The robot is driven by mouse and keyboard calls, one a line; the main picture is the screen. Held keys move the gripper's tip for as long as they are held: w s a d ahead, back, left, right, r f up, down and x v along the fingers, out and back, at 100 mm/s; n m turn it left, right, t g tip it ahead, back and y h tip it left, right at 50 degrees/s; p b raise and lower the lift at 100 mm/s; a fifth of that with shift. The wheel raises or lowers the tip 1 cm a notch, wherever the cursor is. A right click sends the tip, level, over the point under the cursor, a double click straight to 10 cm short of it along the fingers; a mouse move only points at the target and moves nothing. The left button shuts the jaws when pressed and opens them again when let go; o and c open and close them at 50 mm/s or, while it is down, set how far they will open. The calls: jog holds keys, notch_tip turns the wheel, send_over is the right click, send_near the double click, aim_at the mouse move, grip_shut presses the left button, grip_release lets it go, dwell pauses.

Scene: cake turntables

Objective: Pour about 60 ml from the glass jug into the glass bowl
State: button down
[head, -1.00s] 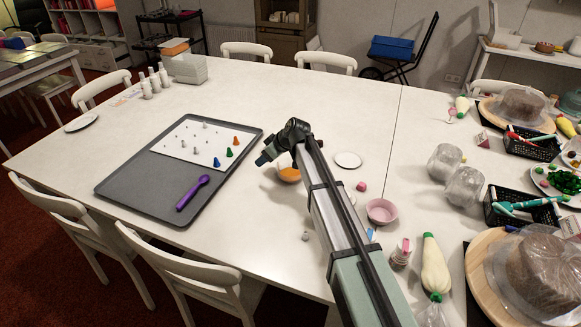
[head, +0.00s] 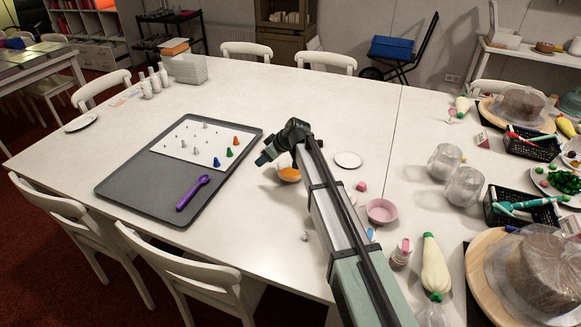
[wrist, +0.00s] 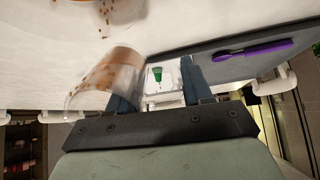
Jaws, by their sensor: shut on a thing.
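My gripper (wrist: 162,92) is shut, with the clear glass jug (wrist: 112,78) at its fingers in the wrist view. The jug is tilted, and brown-orange bits show in it. Its handle and grip point are not clear. The glass bowl (wrist: 72,6) is cut off at the top of the wrist view, with a brownish rim and a few bits near it. In the head view my gripper (head: 265,159) is at the end of the arm, beside a bowl with orange contents (head: 289,175). The jug cannot be made out there.
A grey tray (head: 120,188) with white paper, small coloured cones and a purple scoop (head: 192,192) lies left. A white disc (head: 348,160) and pink bowl (head: 382,211) are right of the arm. The table's back middle is clear.

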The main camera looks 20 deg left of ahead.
jog(key=shift+a, duration=0.1)
jog(key=shift+w+a+f+h, duration=0.25)
jog(key=shift+a+f+h, duration=0.3)
jog(key=shift+a+h, duration=0.25)
jog(key=shift+w+a+f+g+h, duration=0.2)
jog(key=shift+a+f+g+h, duration=0.2)
jog(key=shift+a+f+h, duration=0.55)
jog(key=shift+w+a+h, duration=0.1)
jog(key=shift+a+h, duration=0.3)
jog(key=shift+h, duration=0.55)
jog(key=shift+a+f+g+h, duration=0.3)
jog(key=shift+a+h, duration=0.2)
jog(key=shift+h, duration=0.4)
dwell(0.4)
